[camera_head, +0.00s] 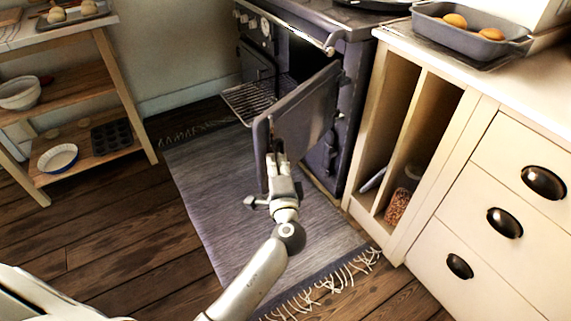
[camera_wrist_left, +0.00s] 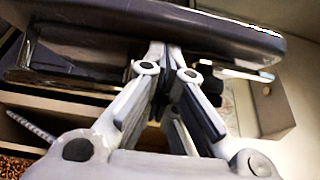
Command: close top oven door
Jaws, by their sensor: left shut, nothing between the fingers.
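The dark grey oven door (camera_head: 305,118) stands swung open from the range, hinged at its right side. An oven rack (camera_head: 250,98) sticks out of the opening behind it. My left gripper (camera_head: 277,160) is shut and empty, with its fingertips at the outer face of the door near its free edge. In the left wrist view the shut fingers (camera_wrist_left: 160,52) reach to the dark door (camera_wrist_left: 190,28), which crosses the top of the picture. I cannot tell whether they touch it. My right gripper is not in view.
The range (camera_head: 355,60) has a rail along its front. A cream cabinet (camera_head: 425,140) with a counter stands close at right, bearing a grey roasting pan (camera_head: 470,38). A wooden shelf (camera_head: 85,85) stands at left. A fringed grey rug (camera_head: 225,190) covers the floor before the range.

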